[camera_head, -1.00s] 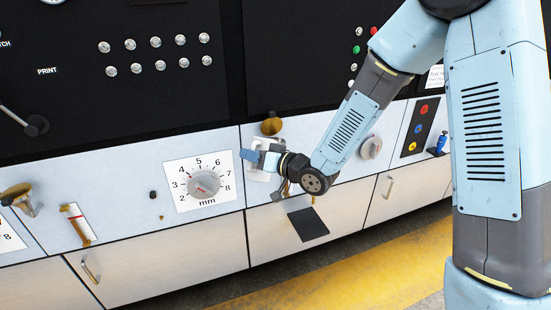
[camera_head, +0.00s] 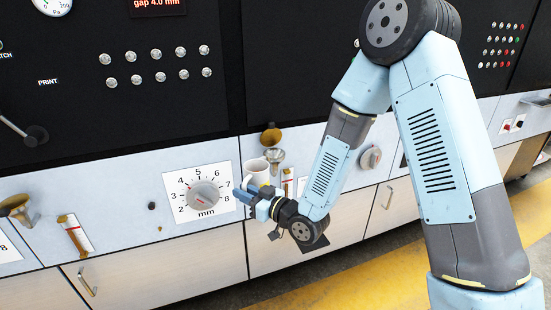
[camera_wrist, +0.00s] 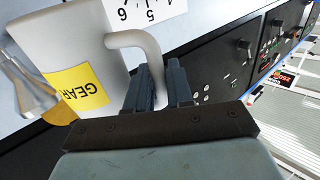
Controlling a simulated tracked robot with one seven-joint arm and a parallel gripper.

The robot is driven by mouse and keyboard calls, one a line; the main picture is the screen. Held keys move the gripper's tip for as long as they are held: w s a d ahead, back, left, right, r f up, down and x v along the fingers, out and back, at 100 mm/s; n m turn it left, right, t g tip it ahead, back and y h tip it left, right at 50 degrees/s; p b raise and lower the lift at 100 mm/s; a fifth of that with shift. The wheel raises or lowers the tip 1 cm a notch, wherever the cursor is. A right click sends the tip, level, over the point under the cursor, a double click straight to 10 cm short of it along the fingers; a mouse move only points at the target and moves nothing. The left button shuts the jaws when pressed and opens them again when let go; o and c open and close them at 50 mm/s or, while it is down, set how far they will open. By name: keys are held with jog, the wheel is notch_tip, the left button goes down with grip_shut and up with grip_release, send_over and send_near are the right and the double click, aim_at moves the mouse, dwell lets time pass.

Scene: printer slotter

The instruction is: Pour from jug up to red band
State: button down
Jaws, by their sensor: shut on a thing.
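The white jug (camera_head: 256,170) is in front of the panel, below the brass cup (camera_head: 270,137) and left of a silver funnel (camera_head: 275,158). It looks close to upright in the head view. My gripper (camera_head: 249,193) is shut on the jug's handle. In the wrist view the jug (camera_wrist: 70,38) shows a yellow label reading GEAR, and the fingers (camera_wrist: 159,88) close on its handle. The funnel (camera_wrist: 30,92) is beside it there. A sight gauge (camera_head: 288,186) shows partly right of the funnel; its level is too small to read. The liquid inside the jug is hidden.
A second gauge (camera_head: 76,236) with a red mark and another brass funnel (camera_head: 16,207) are at the left. A dial marked mm (camera_head: 203,194) sits just left of my gripper. A grey knob (camera_head: 370,157) is to the right. Yellow floor (camera_head: 370,285) is clear in front.

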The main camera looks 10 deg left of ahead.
aim_at(244, 184)
jog(key=shift+s+f, duration=0.1)
jog(key=shift+f, duration=0.05)
jog(key=shift+r+b, duration=0.3)
jog(key=shift+r, duration=1.65)
